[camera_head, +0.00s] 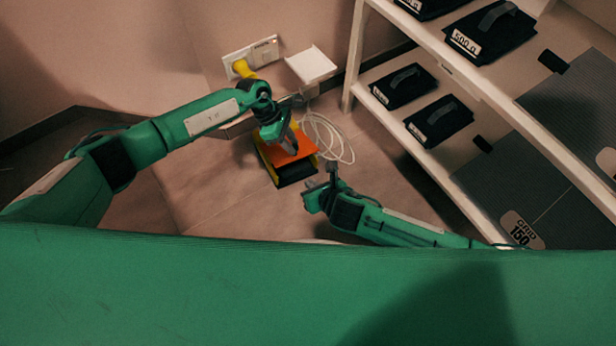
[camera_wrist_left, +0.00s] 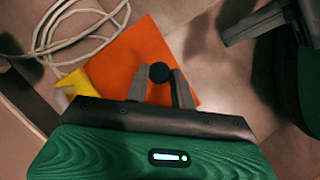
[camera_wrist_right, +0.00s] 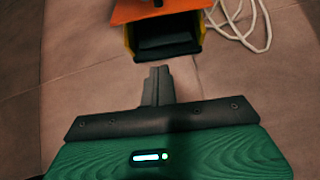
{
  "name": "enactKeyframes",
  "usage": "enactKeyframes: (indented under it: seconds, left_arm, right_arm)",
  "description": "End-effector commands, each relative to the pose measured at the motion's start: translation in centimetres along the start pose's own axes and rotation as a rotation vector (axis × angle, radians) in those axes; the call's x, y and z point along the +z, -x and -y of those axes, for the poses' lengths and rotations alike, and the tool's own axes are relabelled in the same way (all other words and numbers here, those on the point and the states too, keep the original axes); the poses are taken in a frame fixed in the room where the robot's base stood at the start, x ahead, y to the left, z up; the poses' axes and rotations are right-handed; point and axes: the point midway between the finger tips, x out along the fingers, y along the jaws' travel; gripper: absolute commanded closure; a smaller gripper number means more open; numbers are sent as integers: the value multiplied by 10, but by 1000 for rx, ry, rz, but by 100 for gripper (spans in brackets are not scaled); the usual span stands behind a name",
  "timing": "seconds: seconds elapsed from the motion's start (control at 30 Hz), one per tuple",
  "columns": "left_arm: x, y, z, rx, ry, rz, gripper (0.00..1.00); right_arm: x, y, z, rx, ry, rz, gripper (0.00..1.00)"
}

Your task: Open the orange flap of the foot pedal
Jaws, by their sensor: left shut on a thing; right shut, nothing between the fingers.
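The foot pedal is on the floor, with yellow sides (camera_head: 265,163), a black body (camera_head: 296,172) and an orange flap (camera_head: 298,155) on top. My left gripper (camera_head: 292,146) is over the flap. In the left wrist view its fingers (camera_wrist_left: 160,85) are shut on a round black knob (camera_wrist_left: 159,72) above the orange flap (camera_wrist_left: 125,58). In the right wrist view the flap (camera_wrist_right: 155,9) lies above the pedal's dark front opening (camera_wrist_right: 165,40). My right gripper (camera_head: 318,184) is shut and empty, just in front of the pedal; its fingertips (camera_wrist_right: 158,75) point at the opening without touching.
A white cable (camera_head: 335,140) lies coiled right of the pedal. A wall socket with a yellow plug (camera_head: 243,69) and a white box (camera_head: 311,66) are behind. A white shelf (camera_head: 430,150) with black weight bags stands at right. Floor at left is clear.

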Motion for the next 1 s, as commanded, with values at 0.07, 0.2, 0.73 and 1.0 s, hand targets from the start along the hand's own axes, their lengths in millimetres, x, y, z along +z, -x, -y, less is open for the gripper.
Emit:
enactKeyframes:
  seconds: [0.07, 0.2, 0.73, 1.0]
  left_arm:
    - [2, 0, 0, 1, -2, 3, 100]
    - [2, 0, 0, 1, -2, 3, 100]
    - [2, 0, 0, 1, -2, 3, 100]
    - [2, 1, 0, 1, -2, 3, 100]
  right_arm:
    - [1, -12, -1, 0, -3, 1, 100]
    - [2, -36, -1, 0, -2, 1, 100]
    - [29, -75, -1, 2, -4, 5, 100]
    - [40, -70, 0, 2, -4, 3, 100]
